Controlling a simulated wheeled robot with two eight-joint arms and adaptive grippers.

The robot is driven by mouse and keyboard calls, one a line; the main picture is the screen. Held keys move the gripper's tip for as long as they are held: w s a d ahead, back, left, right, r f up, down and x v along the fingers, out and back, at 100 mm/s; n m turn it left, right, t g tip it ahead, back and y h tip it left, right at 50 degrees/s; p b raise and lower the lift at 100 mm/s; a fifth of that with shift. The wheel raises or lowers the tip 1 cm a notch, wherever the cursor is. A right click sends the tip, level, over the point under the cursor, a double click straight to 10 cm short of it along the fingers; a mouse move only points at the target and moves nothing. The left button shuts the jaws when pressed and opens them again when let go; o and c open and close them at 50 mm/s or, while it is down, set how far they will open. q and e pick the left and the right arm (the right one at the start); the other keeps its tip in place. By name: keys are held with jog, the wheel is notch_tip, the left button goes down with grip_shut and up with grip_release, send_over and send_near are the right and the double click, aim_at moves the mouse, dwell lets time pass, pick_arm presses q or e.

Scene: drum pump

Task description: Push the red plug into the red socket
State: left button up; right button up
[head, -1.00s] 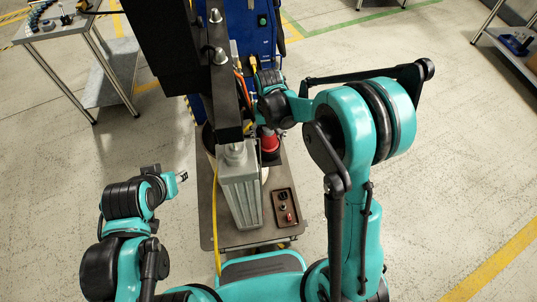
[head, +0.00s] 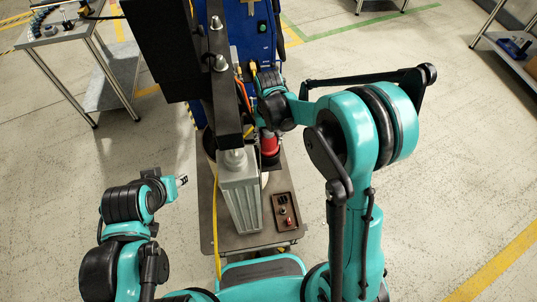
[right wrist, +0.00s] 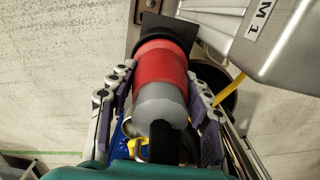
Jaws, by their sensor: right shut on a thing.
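The red plug (right wrist: 160,72) is a red cylinder with a grey rear part and a thick black cable, in the middle of the right wrist view. It also shows, small, in the head view (head: 269,146). My right gripper (right wrist: 158,95) is shut on it, one finger on each side. Beyond the red body is a black part (right wrist: 165,32), where the red socket seems to be. The socket cannot be told apart clearly, nor how far the plug is in it. My left gripper (head: 182,180) is away to the left, empty, its fingers too small to judge.
A grey metal box (head: 240,195) stands beside the plug on the brown cart top (head: 235,241). A small control panel (head: 286,212) lies to its right. A black post and a yellow cable (head: 216,220) are close by. A blue cabinet (head: 245,35) stands behind.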

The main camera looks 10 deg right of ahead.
jog(key=shift+r+p, duration=1.9)
jog(key=shift+r, duration=1)
jog(key=shift+f, duration=0.1)
